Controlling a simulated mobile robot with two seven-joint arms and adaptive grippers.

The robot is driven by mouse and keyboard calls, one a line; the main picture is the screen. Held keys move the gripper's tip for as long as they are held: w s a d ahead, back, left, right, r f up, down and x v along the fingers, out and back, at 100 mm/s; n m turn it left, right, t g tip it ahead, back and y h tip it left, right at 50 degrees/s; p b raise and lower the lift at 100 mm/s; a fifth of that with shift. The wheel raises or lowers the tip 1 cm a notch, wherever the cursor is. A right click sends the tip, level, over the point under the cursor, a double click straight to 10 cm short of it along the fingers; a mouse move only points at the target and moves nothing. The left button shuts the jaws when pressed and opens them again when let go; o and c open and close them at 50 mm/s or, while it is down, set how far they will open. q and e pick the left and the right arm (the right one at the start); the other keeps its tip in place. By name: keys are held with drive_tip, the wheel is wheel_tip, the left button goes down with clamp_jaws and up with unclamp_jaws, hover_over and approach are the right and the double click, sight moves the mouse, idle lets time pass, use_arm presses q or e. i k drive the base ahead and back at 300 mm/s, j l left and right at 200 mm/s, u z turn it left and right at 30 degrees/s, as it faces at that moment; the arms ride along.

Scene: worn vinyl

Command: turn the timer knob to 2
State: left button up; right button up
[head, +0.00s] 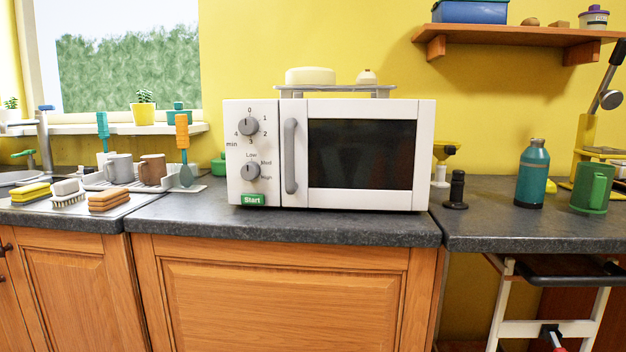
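A white microwave (360,107) stands on the dark grey counter, facing me, with its door shut. Its control panel is on the left. The round grey timer knob (249,127) is at the top of the panel, with marks 0 to 4 around it and "min" at the left. Its dark pointer line looks roughly upright, toward 0. The 2 mark is at the knob's right, slightly low. Below it is the power knob (250,171), marked Low, Med and High, and a green Start button (252,200). Neither of my grippers can be made out in this view.
A grey door handle (291,156) stands out right of the knobs. Cups (152,169), sponges (109,200) and a brush (68,192) are left of the microwave. A teal bottle (532,174) and green mug (592,188) stand right. The counter (330,226) before the microwave is clear.

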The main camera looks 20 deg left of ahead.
sight(249, 127)
drive_tip(key=j+u, duration=0.45)
drive_tip(key=j, duration=0.8)
